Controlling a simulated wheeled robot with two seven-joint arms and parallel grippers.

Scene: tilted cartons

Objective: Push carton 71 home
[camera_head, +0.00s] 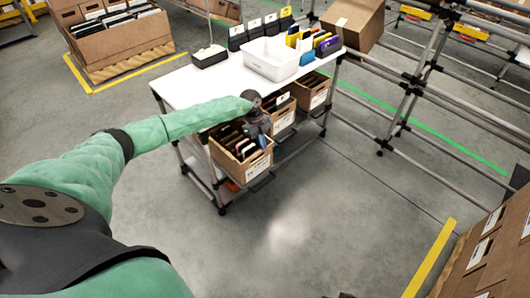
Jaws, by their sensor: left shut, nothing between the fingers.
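Three open brown cartons sit in a row on the shelf under a white worktop (190,88). They are the near carton (228,172), the middle carton (284,122) and the far carton (318,98). Their white labels are too small to read, so I cannot tell which is carton 71. My left gripper (262,138) is shut and empty. It points down at the near carton's upper edge, in front of its dark contents. I cannot tell whether it touches the carton. My right gripper is not in view.
A white bin (271,58), dark holders and colored folders (327,43) stand on the worktop. A closed carton (353,20) rests tilted on the rails behind. Stacked cartons (485,258) stand at lower right. The grey floor before the table is clear.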

